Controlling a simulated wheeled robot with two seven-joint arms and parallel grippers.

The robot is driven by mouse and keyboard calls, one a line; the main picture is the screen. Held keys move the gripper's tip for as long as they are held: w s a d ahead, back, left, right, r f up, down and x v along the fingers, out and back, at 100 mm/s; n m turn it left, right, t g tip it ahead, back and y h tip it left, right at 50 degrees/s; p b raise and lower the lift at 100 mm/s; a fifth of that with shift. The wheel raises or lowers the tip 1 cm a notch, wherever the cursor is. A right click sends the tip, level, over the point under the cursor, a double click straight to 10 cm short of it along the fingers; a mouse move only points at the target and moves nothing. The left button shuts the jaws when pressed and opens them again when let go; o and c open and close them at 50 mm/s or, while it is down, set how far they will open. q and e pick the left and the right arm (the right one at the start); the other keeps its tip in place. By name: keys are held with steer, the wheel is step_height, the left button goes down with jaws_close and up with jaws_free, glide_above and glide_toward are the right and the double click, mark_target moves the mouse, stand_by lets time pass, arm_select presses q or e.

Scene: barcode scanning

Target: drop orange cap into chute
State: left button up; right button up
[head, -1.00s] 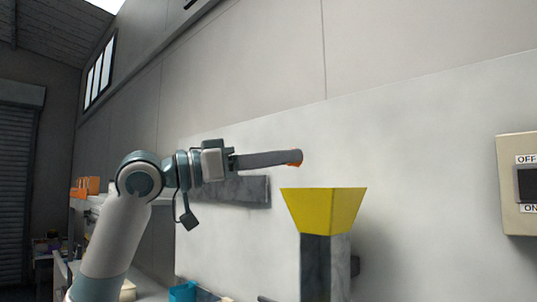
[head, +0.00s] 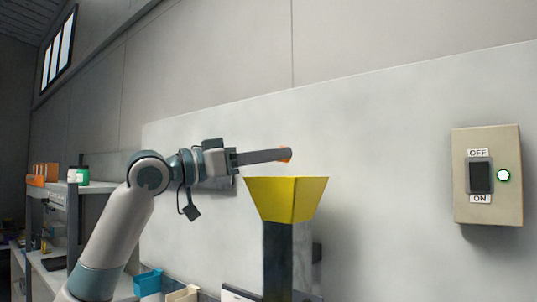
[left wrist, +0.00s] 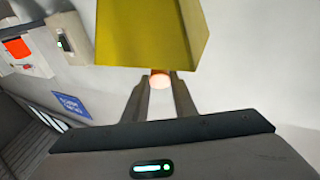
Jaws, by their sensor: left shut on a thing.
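The chute has a yellow funnel (head: 287,199) on top of a dark grey column (head: 287,258). The funnel's inside is hidden in the head view. My right gripper is not in view.
A switch box (head: 487,176) marked OFF and ON, with a lit green-rimmed lamp, is on the wall at the right. A shelf (head: 60,188) with orange items and a white-and-green jar (head: 78,175) stands at the left. Blue and cream bins (head: 148,283) sit low beside the column.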

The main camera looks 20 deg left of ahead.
arm_select(q)
steer(key=o, duration=1.1)
steer(key=shift+s+a+f, duration=0.1)
steer(key=shift+s+a+f+b, duration=0.15)
steer(key=shift+s+a+b, duration=0.3)
steer(key=shift+b, duration=0.1)
steer(key=b+v, duration=0.7)
steer(key=v, duration=0.9)
steer(key=shift+w, duration=0.1)
